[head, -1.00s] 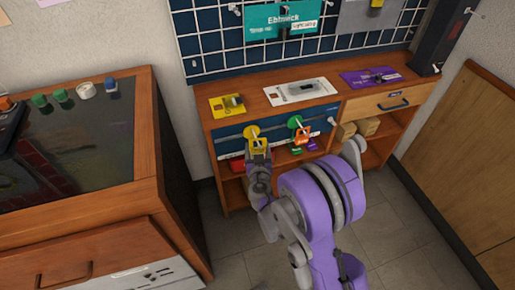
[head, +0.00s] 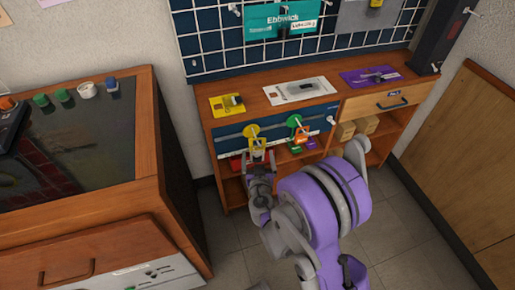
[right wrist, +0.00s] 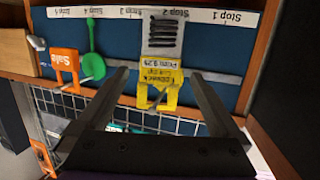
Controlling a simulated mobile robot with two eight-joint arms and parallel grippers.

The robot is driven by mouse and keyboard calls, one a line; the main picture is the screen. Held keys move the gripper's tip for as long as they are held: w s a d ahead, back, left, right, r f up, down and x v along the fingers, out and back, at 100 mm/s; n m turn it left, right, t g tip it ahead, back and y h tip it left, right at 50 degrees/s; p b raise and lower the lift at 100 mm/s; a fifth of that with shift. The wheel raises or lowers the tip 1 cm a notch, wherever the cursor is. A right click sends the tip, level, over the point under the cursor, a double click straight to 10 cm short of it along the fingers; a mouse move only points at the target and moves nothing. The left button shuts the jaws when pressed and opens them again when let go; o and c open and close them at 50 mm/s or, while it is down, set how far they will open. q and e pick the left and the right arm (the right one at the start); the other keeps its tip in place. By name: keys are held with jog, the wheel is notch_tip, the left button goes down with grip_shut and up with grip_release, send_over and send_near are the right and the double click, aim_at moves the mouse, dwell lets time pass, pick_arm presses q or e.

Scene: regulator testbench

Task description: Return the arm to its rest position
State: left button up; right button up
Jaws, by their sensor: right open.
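My right arm, purple and grey, reaches up from the bottom of the head view toward the low wooden bench. My right gripper (head: 258,158) is in front of the blue rail panel (head: 228,143), just below a yellow tag (head: 257,143). In the right wrist view, which looks upside down, the gripper (right wrist: 158,74) is open. Its two dark fingers stand apart, with the yellow tag (right wrist: 158,88) seen hanging between and beyond them; I cannot tell the exact gap. Nothing is held. My left gripper is not in view.
An orange tag (head: 301,139) hangs beside a green disc (head: 294,121) to the right. Yellow, white and purple cards (head: 368,77) lie on the bench top. A wooden cabinet (head: 150,150) with a dark top stands left. Floor is clear at the lower right.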

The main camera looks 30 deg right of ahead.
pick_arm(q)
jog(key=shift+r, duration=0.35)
pick_arm(e)
jog(key=v, duration=0.5)
jog(key=shift+s+r, duration=0.1)
jog(key=shift+s, duration=0.05)
jog(key=s+a+r+n+g+y, duration=0.1)
jog(key=s+a+n+g+y, duration=0.3)
jog(key=s, duration=0.7)
jog(key=s+a+r+n+g+y, duration=0.1)
jog(key=s+a+g+y, duration=0.35)
jog(key=s, duration=0.65)
pick_arm(q)
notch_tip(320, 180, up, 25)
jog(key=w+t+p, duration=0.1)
jog(key=p, duration=2.1)
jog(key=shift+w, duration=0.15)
pick_arm(e)
notch_tip(320, 180, up, 25)
jog(key=w+a+h, duration=0.1)
jog(key=a, duration=0.1)
jog(key=shift+w+n, duration=0.25)
jog(key=shift+n, duration=0.05)
